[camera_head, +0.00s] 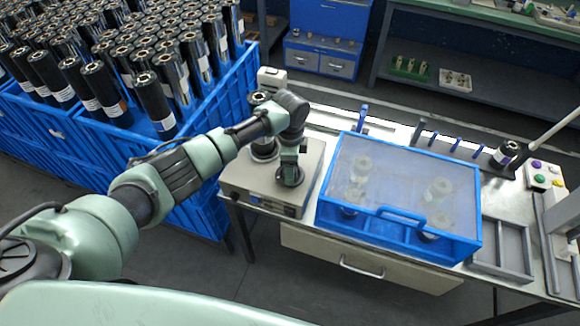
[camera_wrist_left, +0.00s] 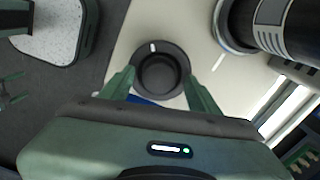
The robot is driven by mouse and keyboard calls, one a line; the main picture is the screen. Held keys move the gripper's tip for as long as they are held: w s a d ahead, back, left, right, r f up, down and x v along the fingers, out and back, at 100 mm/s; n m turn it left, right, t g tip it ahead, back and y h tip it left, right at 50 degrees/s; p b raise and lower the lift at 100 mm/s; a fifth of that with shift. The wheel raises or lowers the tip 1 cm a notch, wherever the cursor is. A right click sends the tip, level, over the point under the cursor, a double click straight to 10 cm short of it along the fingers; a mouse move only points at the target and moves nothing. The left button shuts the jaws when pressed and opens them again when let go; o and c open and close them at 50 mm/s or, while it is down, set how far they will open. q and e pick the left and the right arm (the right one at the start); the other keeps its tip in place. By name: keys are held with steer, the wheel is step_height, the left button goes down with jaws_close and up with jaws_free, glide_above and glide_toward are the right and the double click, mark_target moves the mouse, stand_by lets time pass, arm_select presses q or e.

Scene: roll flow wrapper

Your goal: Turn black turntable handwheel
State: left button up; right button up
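The black turntable handwheel (camera_wrist_left: 162,72) is a round knob with a white mark on its rim, on top of a beige box in the left wrist view. In the head view the beige turntable unit (camera_head: 258,193) stands at the left end of the bench. My left gripper (camera_wrist_left: 159,76) points down over the handwheel, its two green fingers spread on either side of it. I see no clear closing on the knob. In the head view my left gripper (camera_head: 290,172) hides most of the handwheel. My right gripper is out of view.
A dark roll (camera_wrist_left: 290,30) stands on the turntable beside the handwheel. A blue box with a clear lid (camera_head: 340,205) sits right of the unit. Blue crates (camera_head: 100,145) full of black rolls stand at left. Coloured buttons (camera_head: 543,172) are at far right.

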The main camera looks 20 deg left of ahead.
arm_select(q)
step_height(320, 180, up, 8)
steer(key=shift+f+b, duration=0.1)
steer(key=shift+b, duration=0.6)
